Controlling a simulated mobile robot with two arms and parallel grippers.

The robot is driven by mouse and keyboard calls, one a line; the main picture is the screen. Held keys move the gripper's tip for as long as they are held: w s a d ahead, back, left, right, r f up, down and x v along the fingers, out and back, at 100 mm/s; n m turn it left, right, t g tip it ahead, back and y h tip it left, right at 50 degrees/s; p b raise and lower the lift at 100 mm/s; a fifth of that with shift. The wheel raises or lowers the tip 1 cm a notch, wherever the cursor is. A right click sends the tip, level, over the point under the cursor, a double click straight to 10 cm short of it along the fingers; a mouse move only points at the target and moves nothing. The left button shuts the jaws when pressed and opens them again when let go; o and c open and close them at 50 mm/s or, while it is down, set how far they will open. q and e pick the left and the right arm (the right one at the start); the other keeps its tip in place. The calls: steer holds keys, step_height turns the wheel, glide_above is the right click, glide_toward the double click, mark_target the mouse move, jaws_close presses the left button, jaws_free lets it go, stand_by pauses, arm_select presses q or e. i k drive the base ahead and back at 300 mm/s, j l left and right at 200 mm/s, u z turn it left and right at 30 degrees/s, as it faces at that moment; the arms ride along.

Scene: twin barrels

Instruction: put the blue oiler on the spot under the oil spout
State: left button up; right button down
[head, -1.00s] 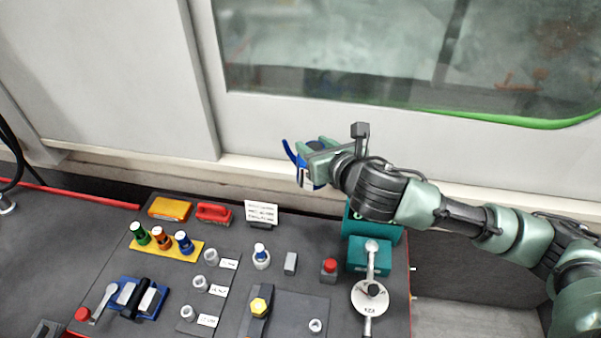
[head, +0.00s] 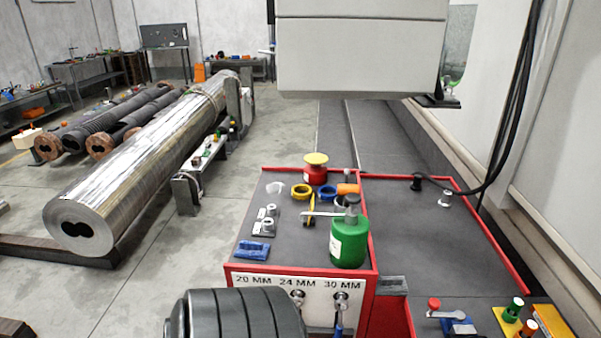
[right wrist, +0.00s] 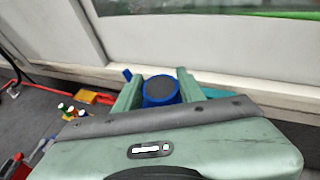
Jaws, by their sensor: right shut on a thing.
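The blue oiler (right wrist: 161,89) shows in the right wrist view as a round blue body with a dark top, and a blue piece (right wrist: 127,74) sticks up at its left. My right gripper (right wrist: 160,96) is shut on it, one green finger on each side. The oiler's lower part is hidden by my gripper. A bit of teal (right wrist: 214,88) shows behind the right finger. The oil spout and the spot under it cannot be made out. My left gripper is not in view.
In the head view, a red-edged bench (head: 304,264) holds a green can (head: 349,238), a red can (head: 316,170) and small parts. A dark bench top (head: 437,228) lies to its right. A long steel cylinder (head: 140,160) lies at the left beside open floor.

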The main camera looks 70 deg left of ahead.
mark_target(302, 254)
steer(key=k+u, duration=0.15)
steer(key=u, duration=1.45)
steer(key=i+u, duration=0.5)
steer(key=u, duration=0.15)
